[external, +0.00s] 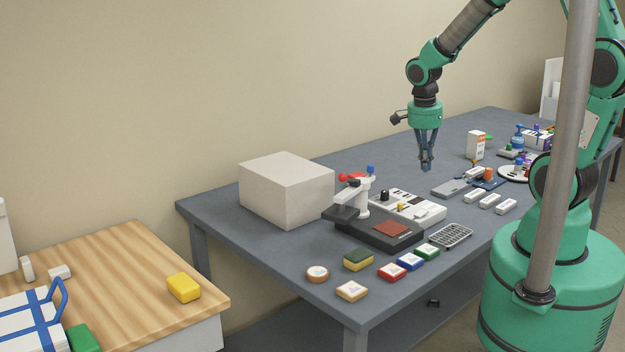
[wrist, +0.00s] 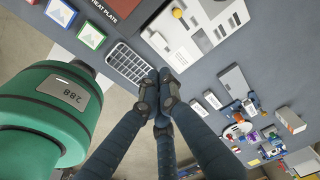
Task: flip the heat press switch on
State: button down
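The heat press (external: 378,228) has a dark base with a red pad; its plate, lettered HEAT PLATE, shows at the top of the wrist view (wrist: 104,10). Behind it stands a white control unit (external: 425,211) with dark parts and a yellow knob; it also shows in the wrist view (wrist: 182,42). I cannot tell which part is the switch, or its position. My gripper (external: 426,168) hangs pointing down above the table, behind and above the control unit in the external view. Its fingertips (wrist: 158,73) meet in the wrist view, with nothing between them.
A large white box (external: 287,188) stands left of the press. A wire rack (external: 451,235), several coloured pads and a sponge (external: 358,260) lie in front. White blocks (external: 490,201) and a grey slab (external: 449,189) lie to the right. Bare table shows behind the unit.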

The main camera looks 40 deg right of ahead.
aim_at(425, 212)
jog(key=shift+f, duration=0.1)
jog(key=f+b, duration=0.1)
jog(key=f, duration=0.3)
jog(key=d+f, duration=0.1)
jog(key=f, duration=0.4)
jog(key=d+f+b, duration=0.1)
jog(key=f, duration=0.3)
jog(key=shift+f+b, duration=0.35)
jog(key=shift+f, duration=0.15)
